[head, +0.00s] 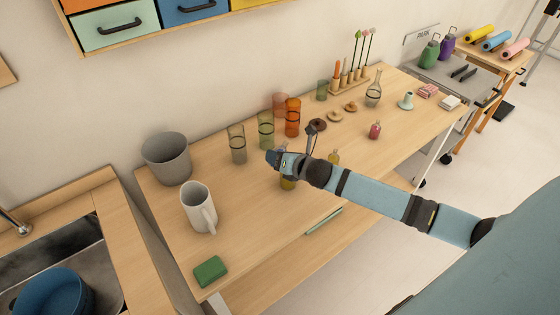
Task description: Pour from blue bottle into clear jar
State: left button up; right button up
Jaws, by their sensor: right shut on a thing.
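My right gripper (290,162) reaches in from the right over the middle of the table. It is shut on a small bluish thing (272,157), which fits the blue bottle; the fingers hide most of it and its tilt is unclear. A small yellowish bottle (288,184) shows just below the gripper, partly covered. A clear greyish glass jar (237,144) with a dark band stands upright to the left of the gripper, apart from it. A clear flask (374,88) stands farther back right. I cannot tell which clear vessel is the task's jar. My left gripper is not in view.
Green (266,130) and orange (292,117) glasses stand behind the gripper. A grey bin (167,158), white pitcher (198,207) and green block (210,271) are at left. The front middle is mostly clear.

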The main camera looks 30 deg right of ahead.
jog(key=shift+a+f+m+y+b, duration=0.2)
jog(key=shift+a+m+y+b, duration=0.1)
jog(key=shift+m+b, duration=0.3)
jog(key=shift+a+m+t+y+b, duration=0.2)
jog(key=shift+m+t+y+b, duration=0.1)
jog(key=shift+m+b, duration=0.3)
jog(key=shift+a+f+m+y+b, duration=0.15)
jog(key=shift+a+m+y+b, duration=0.25)
jog(key=shift+m+b, duration=0.6)
jog(key=shift+f+m+t+y+b, duration=0.1)
jog(key=shift+m+t+y+b, duration=0.2)
jog(key=shift+t+b, duration=0.15)
jog(key=shift+r, duration=0.2)
jog(key=shift+m, duration=0.3)
jog(key=shift+a+f+m+t+y, duration=0.1)
jog(key=shift+f+m+t+y, duration=0.15)
jog(key=shift+m+y, duration=0.35)
dwell(0.5)
jog(key=shift+p, duration=0.45)
dwell(2.0)
